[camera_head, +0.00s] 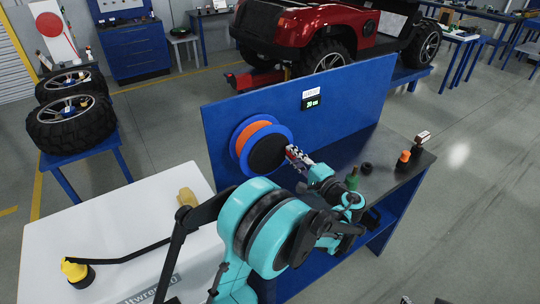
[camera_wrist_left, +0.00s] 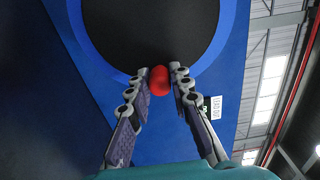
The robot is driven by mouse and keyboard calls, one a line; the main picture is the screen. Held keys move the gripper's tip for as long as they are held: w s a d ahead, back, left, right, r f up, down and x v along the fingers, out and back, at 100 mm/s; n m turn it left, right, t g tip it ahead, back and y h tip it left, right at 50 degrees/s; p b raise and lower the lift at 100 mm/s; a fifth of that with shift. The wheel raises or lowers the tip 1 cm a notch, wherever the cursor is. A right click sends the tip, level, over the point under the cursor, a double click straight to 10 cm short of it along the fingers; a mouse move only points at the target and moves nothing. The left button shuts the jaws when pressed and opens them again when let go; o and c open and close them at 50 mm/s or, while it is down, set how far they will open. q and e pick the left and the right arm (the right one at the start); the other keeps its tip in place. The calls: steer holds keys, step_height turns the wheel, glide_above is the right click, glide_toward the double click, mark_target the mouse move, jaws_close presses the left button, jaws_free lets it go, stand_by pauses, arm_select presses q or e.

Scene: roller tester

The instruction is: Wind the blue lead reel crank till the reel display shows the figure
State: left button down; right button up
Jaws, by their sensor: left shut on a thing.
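The lead reel (camera_head: 243,136) has blue flanges, an orange winding and a black front disc, and is mounted on an upright blue panel. The reel's blue rim (camera_wrist_left: 233,25) and black disc fill the top of the left wrist view. A red crank knob (camera_wrist_left: 160,80) sits at the disc's lower edge. My left gripper (camera_head: 292,153) is at the reel's right side, its fingers shut on the knob from both sides. The reel display (camera_head: 312,104) shows small green figures, too blurred to read surely.
A dark bench top (camera_head: 390,151) below the panel holds a green item (camera_head: 352,178), a black round part (camera_head: 366,168) and an orange-topped item (camera_head: 404,157). A white table (camera_head: 110,215) is at left. A red car (camera_head: 300,25) stands behind the panel.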

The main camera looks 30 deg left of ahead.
mark_target(280, 162)
stand_by(0.5)
arm_select(q)
steer(key=shift+s+a+f+m+b, duration=0.1)
steer(key=shift+f+m+b, duration=0.35)
steer(key=shift+m, duration=0.4)
steer(key=shift+s+f+m+b, duration=0.1)
steer(key=shift+f+m+b, duration=0.3)
steer(key=shift+m, duration=0.4)
steer(key=shift+s+a+f+m+b, duration=0.1)
steer(key=shift+f+m+b, duration=0.35)
steer(key=shift+m, duration=0.4)
steer(key=shift+s+a+f+m+b, duration=0.1)
steer(key=shift+s+f+m+b, duration=0.1)
steer(key=shift+f+m+b, duration=0.3)
steer(key=m, duration=0.1)
steer(key=m+b, duration=0.1)
steer(key=shift+s+a+f+m, duration=0.2)
steer(key=shift+s+f+m, duration=0.1)
steer(key=shift+s+f, duration=0.1)
steer(key=shift+s+a+f+m, duration=0.1)
steer(key=shift+m, duration=0.4)
